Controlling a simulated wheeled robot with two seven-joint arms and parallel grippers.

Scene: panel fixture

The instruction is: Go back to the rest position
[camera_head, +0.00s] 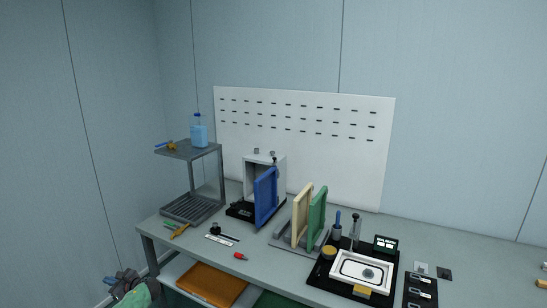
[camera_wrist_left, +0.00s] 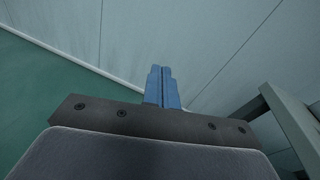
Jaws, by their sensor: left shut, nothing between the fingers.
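My left gripper (camera_head: 109,281) is at the lower left of the head view, off the left end of the workbench and apart from it. In the left wrist view its two blue fingers (camera_wrist_left: 162,88) are pressed together with nothing between them. They point toward the wall base, above the green floor (camera_wrist_left: 40,85). My right gripper is in neither view.
The workbench (camera_head: 225,265) holds a metal rack (camera_head: 188,152), a white box with a blue door (camera_head: 266,196), upright panels (camera_head: 302,213) and a black tray with a white basin (camera_head: 362,271). An orange board (camera_head: 212,284) lies below. A bench leg (camera_wrist_left: 290,125) is right of the fingers.

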